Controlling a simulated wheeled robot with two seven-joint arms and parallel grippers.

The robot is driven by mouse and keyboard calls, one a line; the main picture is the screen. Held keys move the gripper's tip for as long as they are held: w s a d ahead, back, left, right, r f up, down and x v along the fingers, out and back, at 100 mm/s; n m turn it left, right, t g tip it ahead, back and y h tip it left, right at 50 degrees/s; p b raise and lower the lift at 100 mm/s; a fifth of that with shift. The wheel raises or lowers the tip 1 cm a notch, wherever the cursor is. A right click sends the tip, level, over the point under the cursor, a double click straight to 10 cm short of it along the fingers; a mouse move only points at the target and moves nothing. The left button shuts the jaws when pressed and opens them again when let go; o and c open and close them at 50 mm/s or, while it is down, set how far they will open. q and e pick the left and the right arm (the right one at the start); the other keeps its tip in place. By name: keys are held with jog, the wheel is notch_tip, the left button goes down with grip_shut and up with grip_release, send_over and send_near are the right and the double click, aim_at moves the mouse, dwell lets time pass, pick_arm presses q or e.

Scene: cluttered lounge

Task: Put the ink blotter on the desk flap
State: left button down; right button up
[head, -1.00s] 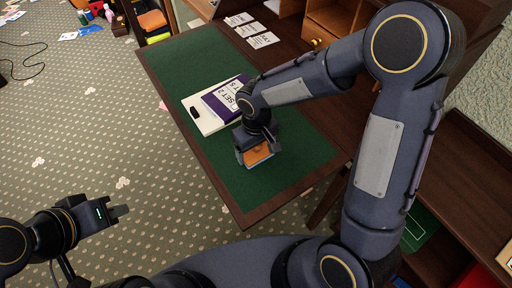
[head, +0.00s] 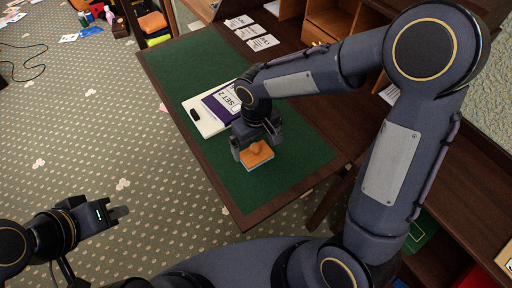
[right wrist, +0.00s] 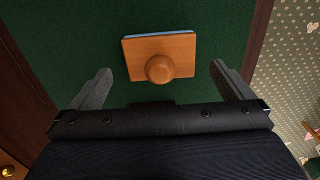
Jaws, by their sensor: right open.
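The ink blotter (head: 257,158) is an orange-brown wooden block with a round knob and a pale blue underside. It rests on the green surface of the desk flap (head: 290,180), near its front edge. In the right wrist view the blotter (right wrist: 182,46) lies just beyond the fingertips, knob toward the camera. My right gripper (head: 255,149) is open, its fingers (right wrist: 160,80) apart and clear of the blotter. My left gripper (head: 122,211) is over the carpet at lower left, away from the desk; its finger gap is unclear.
Several white cards (head: 252,34) lie at the back of the desk. The flap's green area right of the blotter is bare.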

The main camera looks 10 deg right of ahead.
aim_at(257, 146)
notch_tip(257, 146, up, 8)
jog(key=shift+f+p, duration=0.25)
jog(key=shift+p, duration=0.1)
jog(key=shift+d+r, duration=0.1)
jog(key=shift+r, duration=0.3)
jog(key=s+d+r+m+t+y, duration=0.2)
jog(key=s+d, duration=0.3)
jog(key=s, duration=0.3)
jog(key=s+d+r+m+t+y, duration=0.1)
jog(key=s+d+r+m+t, duration=0.1)
jog(key=s+d, duration=0.3)
jog(key=s+m+t, duration=0.1)
jog(key=s, duration=0.2)
jog(key=shift+s+m+t+y, duration=0.3)
jog(key=shift+s+m+y, duration=0.05)
jog(key=shift+m+y, duration=0.05)
notch_tip(257, 146, up, 5)
jog(key=p, duration=0.5)
jog(key=shift+f, duration=0.1)
